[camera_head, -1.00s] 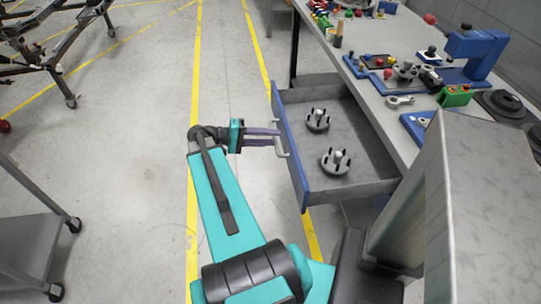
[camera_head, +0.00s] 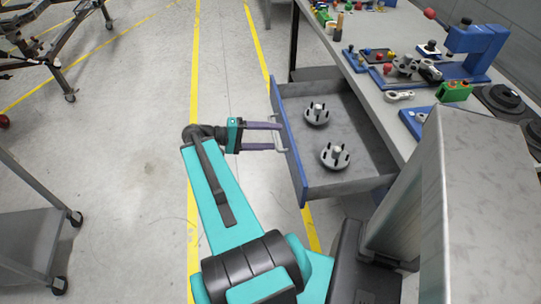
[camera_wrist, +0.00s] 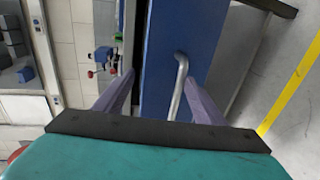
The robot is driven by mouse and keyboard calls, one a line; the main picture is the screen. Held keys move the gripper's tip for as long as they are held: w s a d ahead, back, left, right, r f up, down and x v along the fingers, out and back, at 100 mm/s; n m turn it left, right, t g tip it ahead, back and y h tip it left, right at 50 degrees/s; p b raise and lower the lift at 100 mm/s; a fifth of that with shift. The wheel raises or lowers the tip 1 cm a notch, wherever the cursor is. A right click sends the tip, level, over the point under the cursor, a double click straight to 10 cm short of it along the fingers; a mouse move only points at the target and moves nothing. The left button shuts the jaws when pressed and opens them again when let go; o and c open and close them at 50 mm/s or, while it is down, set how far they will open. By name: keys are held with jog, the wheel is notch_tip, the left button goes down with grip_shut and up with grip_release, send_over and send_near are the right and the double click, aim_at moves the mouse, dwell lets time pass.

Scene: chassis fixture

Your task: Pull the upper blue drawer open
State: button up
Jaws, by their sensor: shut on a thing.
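The upper blue drawer (camera_head: 291,150) stands pulled out from the workbench in the head view, with its grey tray showing. Two grey hub-like parts with dark pegs, one farther back (camera_head: 317,115) and one nearer (camera_head: 335,156), stand inside it. A pale bar handle (camera_head: 280,136) sticks out of the blue front. My gripper (camera_head: 281,138) reaches it from the left, its purple fingers shut on the handle. In the wrist view the blue front (camera_wrist: 160,70) fills the middle, and the handle (camera_wrist: 179,85) runs between my fingers (camera_wrist: 155,98).
The grey workbench top (camera_head: 390,110) holds a blue press (camera_head: 478,45), a green block (camera_head: 455,91) and several small parts. A grey cart (camera_head: 35,235) stands at the left. The floor left of the drawer, with yellow lines, is clear.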

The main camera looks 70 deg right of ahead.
jog(key=shift+s+a+r+p, duration=0.3)
jog(key=shift+a+r+p, duration=0.25)
jog(key=shift+p, duration=0.9)
jog(key=shift+a+p, duration=0.1)
jog(key=shift+p, duration=0.2)
jog(key=c, duration=0.4)
jog(key=shift+s+a+p, duration=0.15)
jog(key=shift+a+p, duration=0.15)
jog(key=shift+p, duration=0.55)
jog(key=shift+c, duration=0.2)
jog(key=shift+a, duration=0.1)
jog(key=s+a+p, duration=0.3)
jog(key=a+p, duration=0.4)
jog(key=p, duration=0.6)
jog(key=shift+s+a+r, duration=0.15)
jog(key=shift+s+a, duration=0.05)
jog(key=shift+a, duration=0.2)
